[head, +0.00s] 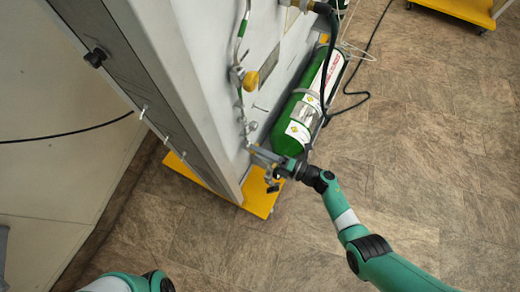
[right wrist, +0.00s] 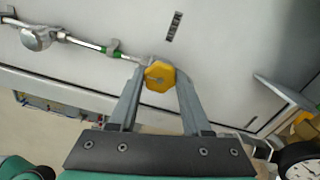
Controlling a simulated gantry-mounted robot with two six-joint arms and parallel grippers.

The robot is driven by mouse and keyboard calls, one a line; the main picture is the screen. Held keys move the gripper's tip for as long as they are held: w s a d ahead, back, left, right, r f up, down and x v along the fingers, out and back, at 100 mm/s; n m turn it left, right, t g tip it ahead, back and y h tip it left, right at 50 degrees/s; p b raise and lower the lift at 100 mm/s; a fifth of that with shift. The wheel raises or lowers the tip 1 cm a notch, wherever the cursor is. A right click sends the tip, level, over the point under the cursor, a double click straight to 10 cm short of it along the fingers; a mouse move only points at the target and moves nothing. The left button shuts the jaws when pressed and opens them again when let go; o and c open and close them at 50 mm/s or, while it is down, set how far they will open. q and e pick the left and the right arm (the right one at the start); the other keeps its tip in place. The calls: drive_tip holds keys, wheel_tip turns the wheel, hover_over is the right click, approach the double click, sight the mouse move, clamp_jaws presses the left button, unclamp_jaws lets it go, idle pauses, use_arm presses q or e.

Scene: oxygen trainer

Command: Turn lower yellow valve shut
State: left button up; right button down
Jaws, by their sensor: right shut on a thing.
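The lower yellow valve (right wrist: 159,76) is an octagonal knob on the pale panel, at the end of a thin pipe, in the right wrist view. My right gripper (right wrist: 161,80) is shut on it, with one finger on each side of the knob. In the head view my right gripper (head: 254,152) reaches the lower part of the panel from the right, and the lower knob is hidden there. Another yellow valve (head: 251,81) sits higher on the same panel. My left gripper is out of view; only part of the left arm shows at the bottom.
The panel (head: 262,62) rises from a yellow base (head: 262,203). A black cable (head: 345,106) trails on the floor. The brown floor at right is mostly clear.

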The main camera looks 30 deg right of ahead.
drive_tip(key=shift+c, duration=1.8)
unclamp_jaws()
drive_tip(key=p+v, duration=0.3)
drive_tip(key=v, duration=0.8)
drive_tip(key=shift+s, duration=0.3)
drive_tip(key=shift+d, duration=0.15)
